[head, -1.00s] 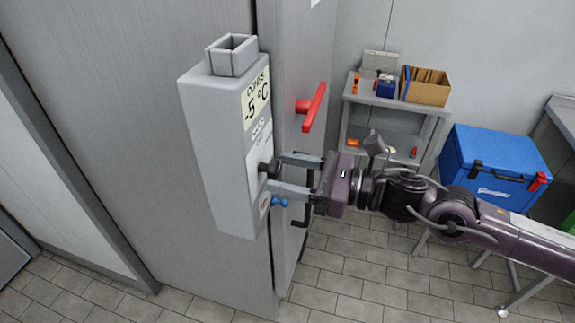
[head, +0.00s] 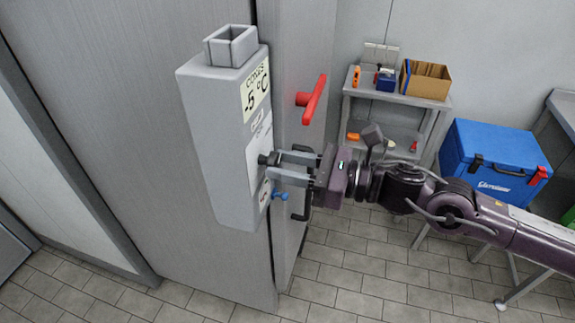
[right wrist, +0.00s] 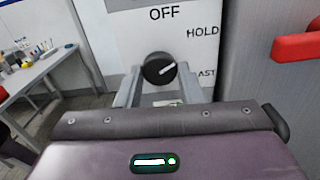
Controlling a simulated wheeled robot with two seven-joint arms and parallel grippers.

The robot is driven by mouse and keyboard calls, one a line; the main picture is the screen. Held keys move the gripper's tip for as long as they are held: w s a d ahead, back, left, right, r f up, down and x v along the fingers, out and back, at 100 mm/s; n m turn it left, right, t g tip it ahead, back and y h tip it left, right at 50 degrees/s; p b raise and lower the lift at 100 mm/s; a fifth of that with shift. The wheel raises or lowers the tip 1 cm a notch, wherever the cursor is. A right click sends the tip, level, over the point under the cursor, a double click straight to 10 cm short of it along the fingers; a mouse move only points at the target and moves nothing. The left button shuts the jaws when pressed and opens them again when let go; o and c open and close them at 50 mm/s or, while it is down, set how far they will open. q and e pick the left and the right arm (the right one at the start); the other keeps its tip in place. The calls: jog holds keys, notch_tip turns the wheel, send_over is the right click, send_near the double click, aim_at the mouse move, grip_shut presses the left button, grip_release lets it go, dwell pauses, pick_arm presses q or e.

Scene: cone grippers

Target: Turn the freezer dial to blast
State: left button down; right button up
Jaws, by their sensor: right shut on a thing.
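The freezer dial (head: 264,159) is a small black knob on the front of the grey control box (head: 220,130). In the right wrist view the dial (right wrist: 158,68) has a white pointer mark aimed right and slightly up, between the word HOLD and a partly hidden word ending in AST. OFF is printed above it. My right gripper (head: 272,166) is shut on the dial, with one finger on each side in the right wrist view (right wrist: 158,88). My left gripper is not in view.
A red handle (head: 315,103) is on the grey door to the right. A shelf table with a cardboard box (head: 425,80) and a blue cooler (head: 490,165) stand behind my right arm.

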jog(key=m+b, duration=0.2)
jog(key=shift+f+m, duration=0.2)
jog(key=shift+m, duration=0.2)
jog(key=m+b, duration=0.2)
jog(key=shift+m, duration=0.3)
jog(key=m, duration=0.2)
jog(key=shift+r+m+b, duration=0.15)
jog(key=shift+m+b, duration=0.15)
jog(key=shift+b, duration=0.05)
jog(key=shift+r+m, duration=0.1)
jog(key=shift+m, duration=1.6)
jog(key=o, duration=1)
jog(key=shift+s+d, duration=0.1)
